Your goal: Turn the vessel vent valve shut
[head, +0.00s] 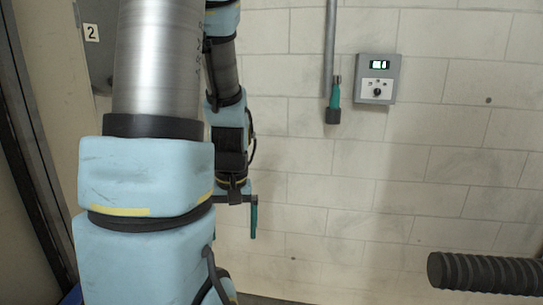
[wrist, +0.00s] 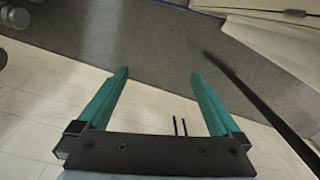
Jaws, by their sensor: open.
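No part in view is marked as the vessel vent valve. A teal, lever-like piece with a dark lower end (head: 334,103) hangs at the bottom of a grey vertical pipe on the wall in the head view; I cannot tell if it is that valve. My gripper (head: 253,221) hangs below my arm, left of and lower than this piece, apart from it. In the wrist view my gripper (wrist: 160,74) shows two teal fingers spread wide with nothing between them. The teal piece does not clearly show in the wrist view.
A grey control box (head: 377,79) with a green display and a knob is on the white block wall (head: 430,165). A black ribbed cylinder (head: 485,273) juts in at lower right. A dark bar (wrist: 255,100) crosses the wrist view's right side above grey floor (wrist: 165,40).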

